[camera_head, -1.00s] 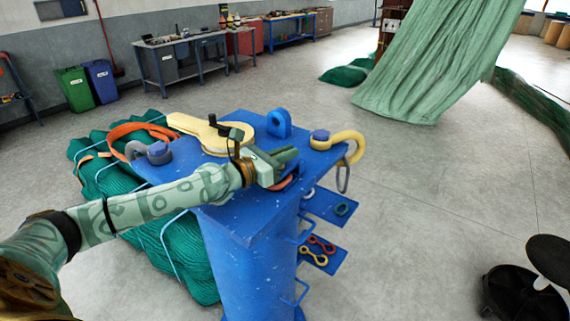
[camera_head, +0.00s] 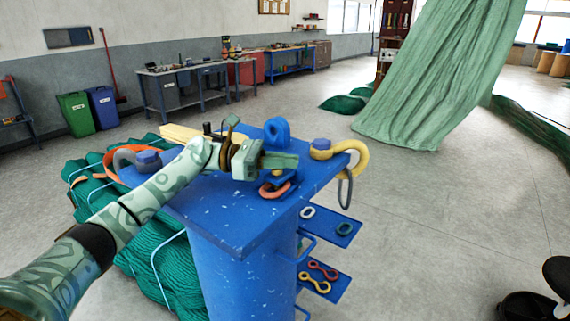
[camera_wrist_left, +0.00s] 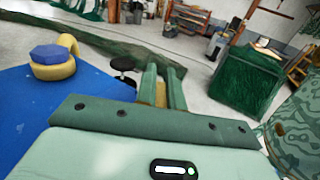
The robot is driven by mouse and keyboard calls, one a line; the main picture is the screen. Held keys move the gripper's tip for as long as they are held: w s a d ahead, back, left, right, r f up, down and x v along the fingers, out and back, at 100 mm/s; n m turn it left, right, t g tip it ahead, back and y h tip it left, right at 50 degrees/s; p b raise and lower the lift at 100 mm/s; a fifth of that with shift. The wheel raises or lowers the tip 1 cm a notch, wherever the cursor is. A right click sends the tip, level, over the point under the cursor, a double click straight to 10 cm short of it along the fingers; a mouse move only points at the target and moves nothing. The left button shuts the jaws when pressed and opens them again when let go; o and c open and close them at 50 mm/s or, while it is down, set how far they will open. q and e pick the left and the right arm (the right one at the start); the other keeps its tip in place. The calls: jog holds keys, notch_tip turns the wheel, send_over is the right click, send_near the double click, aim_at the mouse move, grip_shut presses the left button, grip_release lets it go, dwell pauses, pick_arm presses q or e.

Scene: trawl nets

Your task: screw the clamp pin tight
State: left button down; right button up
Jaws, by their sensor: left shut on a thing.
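My left gripper (camera_head: 280,161) is above the blue stand top (camera_head: 225,225), over a small blue block with a salmon-red ring (camera_head: 275,190). Its two green fingers also show in the left wrist view (camera_wrist_left: 165,85), shut on a small yellowish thing (camera_wrist_left: 160,94) that they mostly hide. I take it for the clamp pin, but its shape and how far it is screwed in cannot be seen. My right gripper is in no view.
The stand top also carries a blue eye (camera_head: 277,132), a yellow hook (camera_head: 350,150) with a grey link, a grey shackle (camera_head: 125,157) and a flat yellow piece (camera_head: 180,132). Side shelves (camera_head: 335,228) hold small links.

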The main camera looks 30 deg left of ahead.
pick_arm(q)
jog(key=shift+r+m+g, duration=0.2)
jog(key=shift+m+g, duration=0.1)
jog(key=shift+g, duration=0.2)
jog(key=c, duration=1.5)
grip_release()
jog(key=shift+f, duration=0.1)
jog(key=shift+a, duration=0.1)
jog(key=v, duration=0.6)
jog(key=b+v, duration=0.1)
jog(key=v, duration=0.5)
jog(key=shift+f, duration=0.25)
